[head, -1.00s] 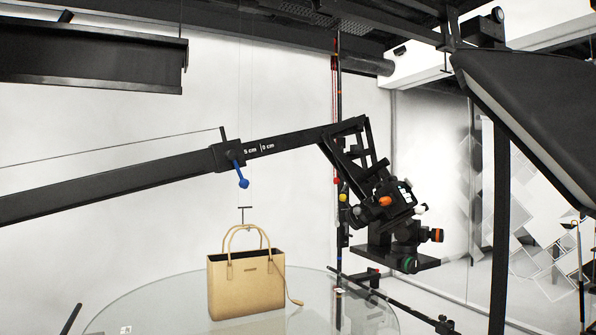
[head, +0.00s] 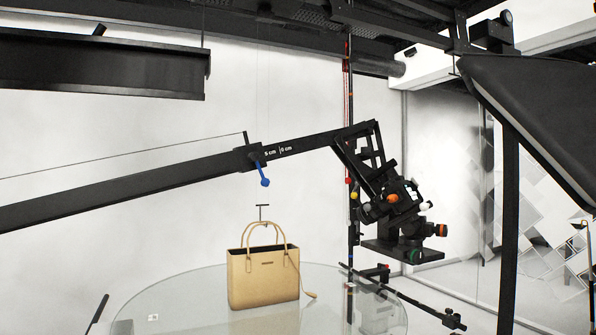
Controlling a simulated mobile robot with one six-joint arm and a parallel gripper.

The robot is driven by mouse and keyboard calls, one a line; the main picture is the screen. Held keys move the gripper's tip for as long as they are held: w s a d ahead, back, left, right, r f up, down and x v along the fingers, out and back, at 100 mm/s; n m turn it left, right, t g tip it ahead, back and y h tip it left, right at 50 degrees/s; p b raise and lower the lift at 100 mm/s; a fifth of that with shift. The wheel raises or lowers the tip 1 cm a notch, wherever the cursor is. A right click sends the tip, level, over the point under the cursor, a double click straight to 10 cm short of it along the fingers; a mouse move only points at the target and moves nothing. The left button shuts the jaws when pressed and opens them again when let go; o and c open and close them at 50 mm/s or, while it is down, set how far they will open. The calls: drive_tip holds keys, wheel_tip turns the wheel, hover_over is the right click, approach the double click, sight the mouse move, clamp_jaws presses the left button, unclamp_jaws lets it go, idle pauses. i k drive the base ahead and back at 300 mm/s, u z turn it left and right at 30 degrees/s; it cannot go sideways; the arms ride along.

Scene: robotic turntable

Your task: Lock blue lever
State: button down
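The blue lever (head: 262,175) hangs from a black sliding collar (head: 248,158) on a long black boom. Its rounded end points down and slightly right. The boom (head: 130,187) rises from the lower left to the upper right, with white scale marks just right of the collar. I cannot tell from this view whether the lever is tight. My gripper does not show in the head view.
A tan handbag (head: 263,279) stands on a round glass turntable (head: 190,297) below the boom. A black camera head with coloured knobs (head: 400,215) hangs from the boom's right end. A black softbox (head: 540,110) fills the upper right. Open air surrounds the lever.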

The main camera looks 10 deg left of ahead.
sight(252, 156)
drive_tip(key=i, duration=0.9)
drive_tip(key=z, duration=0.05)
